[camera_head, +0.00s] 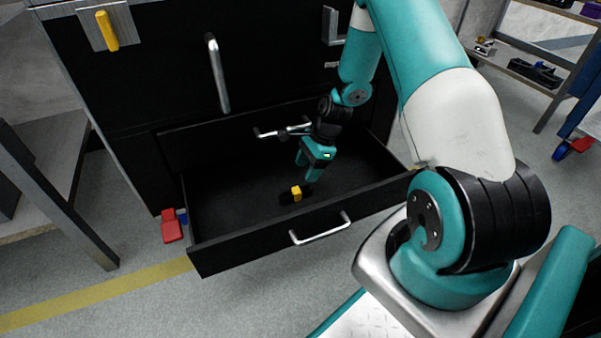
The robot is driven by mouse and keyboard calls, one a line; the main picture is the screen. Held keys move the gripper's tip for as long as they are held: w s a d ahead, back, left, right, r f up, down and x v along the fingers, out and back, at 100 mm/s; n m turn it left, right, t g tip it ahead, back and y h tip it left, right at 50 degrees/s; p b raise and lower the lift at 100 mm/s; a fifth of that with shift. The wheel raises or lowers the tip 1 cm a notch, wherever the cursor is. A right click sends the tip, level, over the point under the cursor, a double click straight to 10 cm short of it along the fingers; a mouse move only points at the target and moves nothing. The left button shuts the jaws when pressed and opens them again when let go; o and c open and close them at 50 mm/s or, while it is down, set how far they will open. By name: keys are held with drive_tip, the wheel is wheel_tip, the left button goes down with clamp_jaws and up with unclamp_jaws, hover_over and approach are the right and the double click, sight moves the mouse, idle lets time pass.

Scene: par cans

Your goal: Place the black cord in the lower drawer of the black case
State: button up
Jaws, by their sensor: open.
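The black case (160,90) stands in front of me with its lower drawer (225,262) pulled open. My gripper (308,174) points down inside the drawer opening, with its teal fingers apart and nothing seen between them. A small dark bundle with a yellow band, seemingly the black cord (297,193), lies on the drawer floor just below the fingertips. It appears apart from the fingers. Its dark ends blend into the black floor, so its full outline is hard to see.
The drawer's front handle (320,229) faces me, and an upper handle (217,75) sticks out above. A red caster pedal (172,226) is at the case's lower left. A shelf (540,70) stands at the right and a bench (45,190) at the left.

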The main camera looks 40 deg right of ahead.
drive_tip(key=s+a+r+n, duration=0.1)
drive_tip(key=a+r+n, duration=0.6)
drive_tip(key=r, duration=0.4)
drive_tip(key=s+a+r+n, duration=0.2)
drive_tip(key=a+r+n, duration=0.4)
drive_tip(key=a+r, duration=0.3)
drive_tip(key=s+a+r+n, duration=0.5)
drive_tip(key=s+r+n, duration=0.1)
drive_tip(key=s, duration=0.3)
drive_tip(key=s+a+r+n+g, duration=0.1)
drive_tip(key=s+a+r+n, duration=0.4)
drive_tip(key=s+n, duration=0.4)
drive_tip(key=shift+s+r+p, duration=0.35)
drive_tip(key=shift+r+p, duration=0.1)
drive_tip(key=shift+r, duration=0.35)
